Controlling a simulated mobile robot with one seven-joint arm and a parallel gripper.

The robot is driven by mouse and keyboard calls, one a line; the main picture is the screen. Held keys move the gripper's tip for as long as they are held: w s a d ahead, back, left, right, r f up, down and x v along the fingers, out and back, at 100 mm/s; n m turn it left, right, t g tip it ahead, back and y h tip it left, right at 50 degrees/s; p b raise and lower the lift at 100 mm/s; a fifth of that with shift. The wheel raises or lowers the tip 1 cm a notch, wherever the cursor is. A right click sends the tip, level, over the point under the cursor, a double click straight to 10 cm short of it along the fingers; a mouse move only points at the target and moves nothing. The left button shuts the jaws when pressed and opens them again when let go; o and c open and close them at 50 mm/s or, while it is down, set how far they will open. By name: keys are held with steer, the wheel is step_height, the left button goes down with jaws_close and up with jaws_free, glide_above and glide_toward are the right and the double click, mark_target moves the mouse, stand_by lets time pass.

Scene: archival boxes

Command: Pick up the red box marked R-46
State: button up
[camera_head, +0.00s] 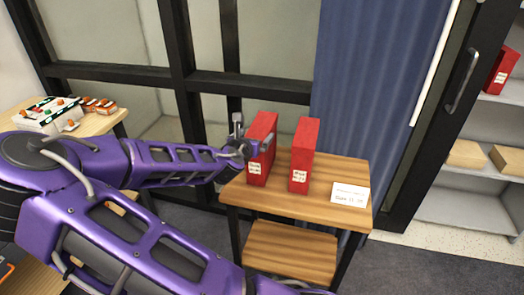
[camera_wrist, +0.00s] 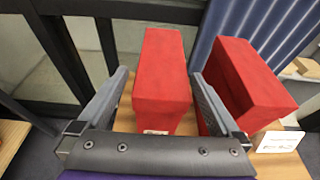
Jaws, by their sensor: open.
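Two red boxes stand upright on a small wooden stand (camera_head: 323,190). The left red box (camera_head: 260,150) and the right red box (camera_head: 304,153) each carry a white label low on the front, too small to read surely, so I cannot tell which is R-46. My gripper (camera_head: 252,136) is open at the left box. In the wrist view, the left box (camera_wrist: 163,75) stands between the open fingers of my gripper (camera_wrist: 160,75), with a gap at the left finger. The right box (camera_wrist: 248,80) is just beyond the right finger, partly hidden by it.
A white card (camera_head: 350,194) stands at the stand's front right. A blue curtain (camera_head: 370,85) and dark-framed glass are behind. A table at left holds a white tray (camera_head: 35,124) with small items. Shelves at right hold another red box (camera_head: 502,71) and brown boxes (camera_head: 466,154).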

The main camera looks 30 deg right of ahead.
steer(key=shift+f+b+x, duration=0.15)
steer(key=shift+b+x, duration=0.15)
steer(key=shift+x, duration=1.1)
steer(key=shift+f+b+x, duration=0.1)
steer(key=shift+b+x, duration=0.15)
steer(key=shift+x, duration=1.2)
steer(key=shift+s, duration=0.2)
jaws_close()
